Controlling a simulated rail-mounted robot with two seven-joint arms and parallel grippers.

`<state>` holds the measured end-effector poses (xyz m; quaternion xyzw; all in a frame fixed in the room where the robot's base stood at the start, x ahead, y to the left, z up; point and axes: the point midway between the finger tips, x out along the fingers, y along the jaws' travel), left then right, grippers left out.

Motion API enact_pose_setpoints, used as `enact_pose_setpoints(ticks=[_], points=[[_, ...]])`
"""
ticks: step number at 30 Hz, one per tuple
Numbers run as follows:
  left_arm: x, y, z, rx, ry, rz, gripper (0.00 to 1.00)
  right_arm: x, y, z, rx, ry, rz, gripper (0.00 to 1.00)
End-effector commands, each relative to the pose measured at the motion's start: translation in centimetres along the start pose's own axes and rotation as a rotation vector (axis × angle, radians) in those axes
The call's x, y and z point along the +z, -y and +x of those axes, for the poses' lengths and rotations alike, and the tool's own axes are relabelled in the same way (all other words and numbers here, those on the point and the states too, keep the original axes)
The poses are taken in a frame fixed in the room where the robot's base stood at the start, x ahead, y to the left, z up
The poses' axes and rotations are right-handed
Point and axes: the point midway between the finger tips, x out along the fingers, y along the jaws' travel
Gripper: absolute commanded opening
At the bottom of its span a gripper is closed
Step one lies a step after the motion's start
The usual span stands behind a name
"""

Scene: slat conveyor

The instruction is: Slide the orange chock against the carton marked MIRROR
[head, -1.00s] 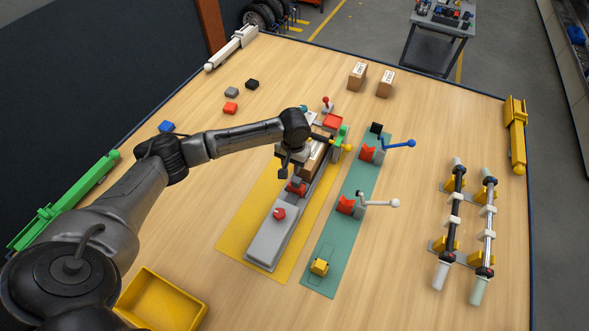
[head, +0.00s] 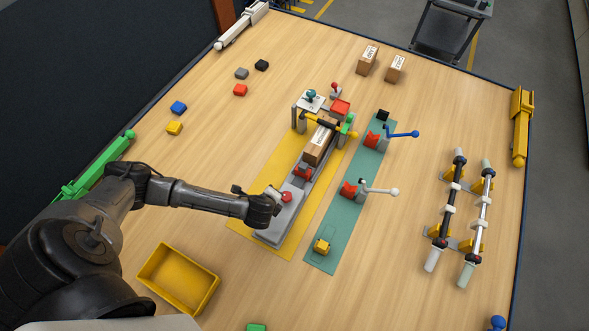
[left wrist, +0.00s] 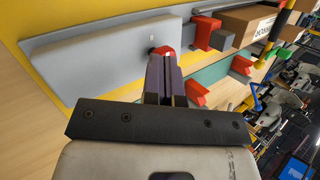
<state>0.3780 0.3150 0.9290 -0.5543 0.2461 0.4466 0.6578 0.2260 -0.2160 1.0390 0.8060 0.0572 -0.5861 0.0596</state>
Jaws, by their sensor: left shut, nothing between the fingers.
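A red-orange chock (head: 303,172) sits on the grey conveyor (head: 268,236), close to the near end of a brown carton (head: 314,153); I cannot tell whether they touch. The carton's label is too small to read. The wrist view also shows the chock (left wrist: 205,32) and the carton (left wrist: 245,22). My left gripper (head: 275,198) is shut and empty over the near part of the conveyor, beside a red knob (head: 287,197). In the wrist view its fingers (left wrist: 163,62) partly cover the knob (left wrist: 163,49). My right gripper is not in view.
A green mat (head: 335,238) with red clamps (head: 349,190) lies to the right. A yellow-and-black bar (head: 322,122) crosses over the carton. A yellow bin (head: 178,281) stands front left. Two more cartons (head: 367,58) stand at the back. Open table lies left of the conveyor.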

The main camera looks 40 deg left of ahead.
Motion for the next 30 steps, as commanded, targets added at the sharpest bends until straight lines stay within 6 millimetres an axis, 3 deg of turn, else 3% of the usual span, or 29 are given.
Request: enact_pose_setpoints(ticks=[6,15,23,30], points=[[-1.2,3.7,-1.2,-0.232,0.009,0.610,0.00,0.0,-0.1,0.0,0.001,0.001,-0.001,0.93],[-2.0,4.7,-1.5,-0.316,0.068,1.157,0.00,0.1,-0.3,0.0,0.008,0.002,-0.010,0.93],[-2.1,4.8,-1.1,-0.315,0.093,1.310,0.00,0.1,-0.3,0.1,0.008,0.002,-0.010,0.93],[-2.5,5.7,2.1,-0.313,0.095,1.315,0.00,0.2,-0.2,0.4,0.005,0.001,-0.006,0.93]])
